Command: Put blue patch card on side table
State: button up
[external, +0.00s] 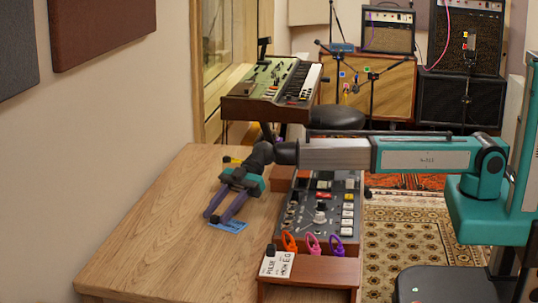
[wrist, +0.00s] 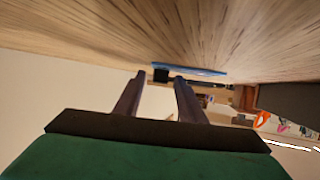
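The blue patch card (external: 231,226) lies flat on the light wooden table (external: 150,235), near its right part. In the wrist view the card (wrist: 198,70) shows almost edge-on against the wood, with a small black knob (wrist: 160,75) on it. My gripper (external: 212,217) points down at the card's left end, its two purple fingers spread. In the wrist view my gripper (wrist: 159,78) has the knob between its fingertips, with gaps on both sides. A low reddish-brown stand (external: 312,271) is at the front right; I cannot tell which surface is the side table.
A white card (external: 280,264) with a black knob lies on the low stand, beside orange, pink and purple loops (external: 313,244). The table's left and front are clear.

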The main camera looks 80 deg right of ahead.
jog(key=shift+r, duration=0.15)
jog(key=v, duration=0.5)
notch_tip(320, 180, up, 7)
jog(key=shift+p, duration=0.3)
dwell(0.6)
